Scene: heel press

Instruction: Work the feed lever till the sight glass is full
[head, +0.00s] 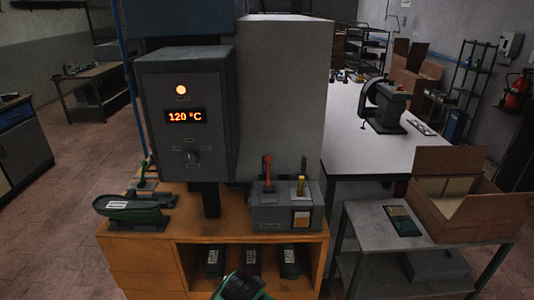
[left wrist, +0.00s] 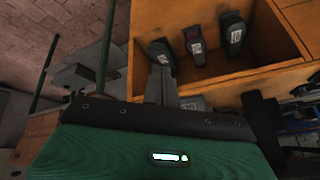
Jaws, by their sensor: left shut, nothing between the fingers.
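In the head view a grey feed box (head: 268,219) stands on the wooden bench top, right of the press. A red-handled lever (head: 267,171) stands nearly upright on its left part. A short yellow upright (head: 300,187) stands on its right part, above a pale orange-edged panel (head: 301,218). I cannot tell which of these is the sight glass or how full it is. My left gripper (left wrist: 161,80) is shut and empty in the left wrist view, in front of the bench's open shelf. It is apart from the lever. My right gripper is not in view.
The grey press head (head: 185,100) shows a lit lamp and 120 °C above a knob. A green pad unit (head: 133,211) sits at the bench's left. Several dark labelled blocks (head: 252,262) lie in the bench shelf. A side table (head: 365,220) with an open carton (head: 480,212) stands right.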

